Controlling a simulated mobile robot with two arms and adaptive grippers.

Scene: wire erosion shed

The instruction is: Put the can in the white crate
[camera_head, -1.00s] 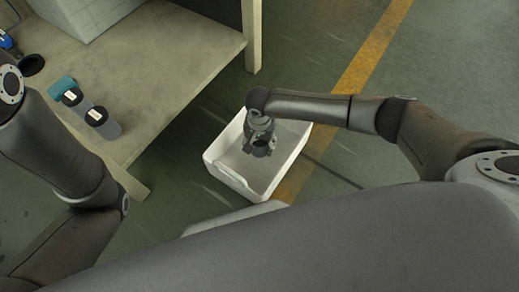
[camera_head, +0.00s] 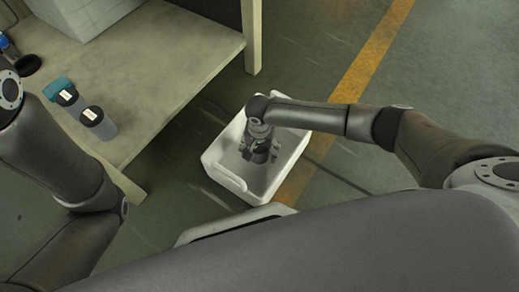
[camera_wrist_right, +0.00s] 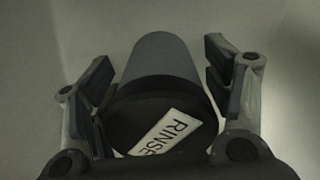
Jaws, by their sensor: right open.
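The white crate (camera_head: 225,179) stands on the floor beside the bench. My right gripper (camera_head: 259,152) is inside it, pointing down. In the right wrist view a grey can (camera_wrist_right: 160,58) with a black lid and a label reading "RINSE" sits between the fingers of my right gripper (camera_wrist_right: 160,95). The fingers are open, with a gap showing beside the can. The can is mostly hidden by the gripper in the head view. Whether it touches the crate floor is hard to tell. My left arm shows at the left, but its gripper is out of view.
The bench (camera_head: 163,75) at upper left holds grey containers with dark labelled lids (camera_head: 92,116), a teal-topped item (camera_head: 58,87) and a blue-and-black item (camera_head: 9,44). A bench leg (camera_head: 251,38) stands behind the crate. A yellow line (camera_head: 372,60) crosses the open floor.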

